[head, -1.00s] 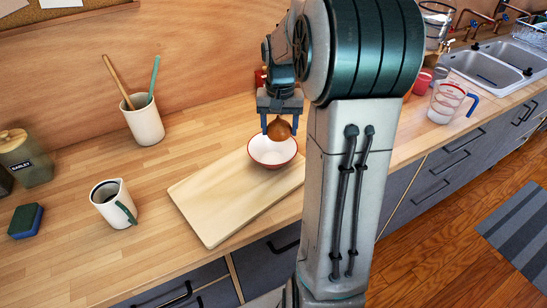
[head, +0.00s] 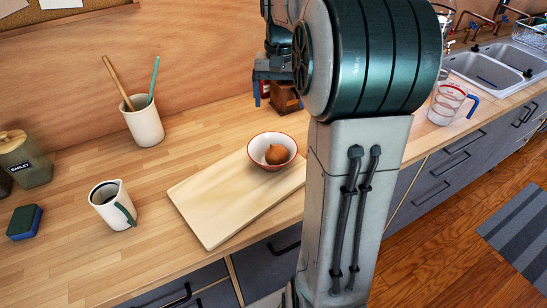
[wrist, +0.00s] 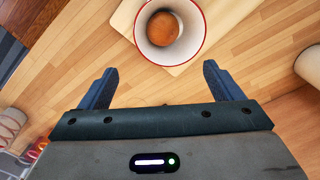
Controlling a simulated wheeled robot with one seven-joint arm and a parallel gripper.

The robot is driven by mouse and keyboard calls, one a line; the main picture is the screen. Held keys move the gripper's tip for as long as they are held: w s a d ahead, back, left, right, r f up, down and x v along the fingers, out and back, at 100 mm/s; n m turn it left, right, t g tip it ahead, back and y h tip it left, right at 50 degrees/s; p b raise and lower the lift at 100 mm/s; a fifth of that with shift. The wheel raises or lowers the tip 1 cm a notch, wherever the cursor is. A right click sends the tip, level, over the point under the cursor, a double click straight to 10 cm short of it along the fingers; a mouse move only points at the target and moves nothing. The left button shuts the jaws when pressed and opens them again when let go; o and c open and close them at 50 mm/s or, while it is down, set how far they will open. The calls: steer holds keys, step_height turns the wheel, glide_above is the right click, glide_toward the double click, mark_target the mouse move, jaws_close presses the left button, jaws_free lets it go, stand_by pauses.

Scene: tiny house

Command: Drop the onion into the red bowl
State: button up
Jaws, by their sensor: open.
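The brown onion (head: 277,154) lies inside the white bowl with a red rim (head: 259,160), which stands on the far right part of the wooden cutting board (head: 215,206). In the wrist view the onion (wrist: 164,28) sits in the bowl (wrist: 186,52), ahead of my fingers and apart from them. My gripper (wrist: 154,85) is open and empty, with its two blue fingers spread. In the head view my gripper (head: 273,92) is raised behind the bowl and partly hidden by my arm.
A white cup with utensils (head: 145,122), a white pitcher (head: 113,205), a barley jar (head: 26,158) and a sponge (head: 25,222) stand to the left. A measuring cup (head: 446,103) and sink (head: 492,65) are at the right.

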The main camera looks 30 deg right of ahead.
steer(key=shift+r, duration=2.2)
steer(key=s+a+f+n+t, duration=0.1)
steer(key=s+a+f+n, duration=0.1)
steer(key=s, duration=0.4)
steer(key=s+a+f+n+t, duration=0.1)
steer(key=s+a+f+n, duration=0.1)
steer(key=s+a+f, duration=0.3)
steer(key=s+a+f+n+t, duration=0.1)
steer(key=s+a+f, duration=0.2)
steer(key=s+a, duration=0.4)
steer(key=shift+s+f+n, duration=0.35)
steer(key=shift+s+n, duration=0.05)
steer(key=shift+s, duration=0.15)
